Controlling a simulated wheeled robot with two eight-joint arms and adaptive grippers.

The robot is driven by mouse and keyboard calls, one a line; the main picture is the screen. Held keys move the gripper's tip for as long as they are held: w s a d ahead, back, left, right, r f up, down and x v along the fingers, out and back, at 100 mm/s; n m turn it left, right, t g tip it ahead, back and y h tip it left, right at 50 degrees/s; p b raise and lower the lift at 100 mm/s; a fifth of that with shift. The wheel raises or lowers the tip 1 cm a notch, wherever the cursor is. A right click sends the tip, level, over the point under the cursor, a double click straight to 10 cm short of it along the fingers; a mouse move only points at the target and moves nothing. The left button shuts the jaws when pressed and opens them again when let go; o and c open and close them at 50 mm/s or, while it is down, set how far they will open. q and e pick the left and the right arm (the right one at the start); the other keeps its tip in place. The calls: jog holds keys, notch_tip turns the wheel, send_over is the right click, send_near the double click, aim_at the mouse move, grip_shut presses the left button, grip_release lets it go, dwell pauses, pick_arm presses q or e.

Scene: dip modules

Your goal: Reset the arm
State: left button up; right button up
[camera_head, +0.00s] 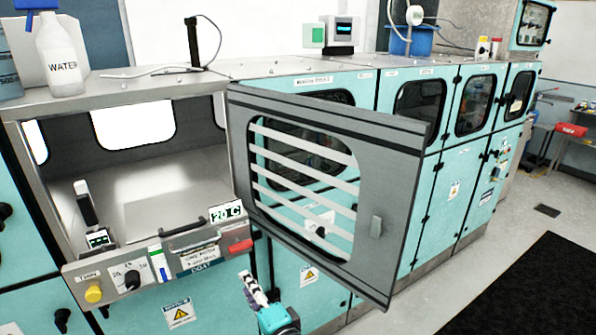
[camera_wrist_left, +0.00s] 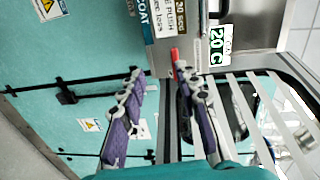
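My left gripper (camera_head: 250,284) is low in the head view, in front of the machine, below the control panel and left of the open door. In the left wrist view its two purple-padded fingers (camera_wrist_left: 157,75) stand apart with nothing held between them. The grey door (camera_head: 387,180) with a striped window is swung open toward me, and its striped window also shows at the right of the left wrist view. I cannot tell whether the gripper touches the door or panel. My right gripper is in neither view.
The open chamber (camera_head: 150,185) has a control panel (camera_head: 165,265) with a yellow button, knob and red part (camera_head: 240,246) along its front. A water bottle (camera_head: 60,55) stands on top. Teal cabinets run to the right. The floor (camera_head: 420,310) is clear at the lower right, beside a black mat (camera_head: 530,290).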

pick_arm(q)
jog(key=s+a+f+n+g+h, duration=0.2)
jog(key=s+a+f+n+g, duration=0.15)
jog(key=a+f, duration=0.2)
jog(key=s+d+f+n+g+h, duration=0.1)
jog(key=s+f+n+g+h, duration=0.2)
jog(key=s+n+h, duration=0.4)
jog(key=s+f, duration=0.1)
jog(key=s, duration=0.2)
jog(key=shift+s+h, duration=0.35)
jog(key=shift+h, duration=0.05)
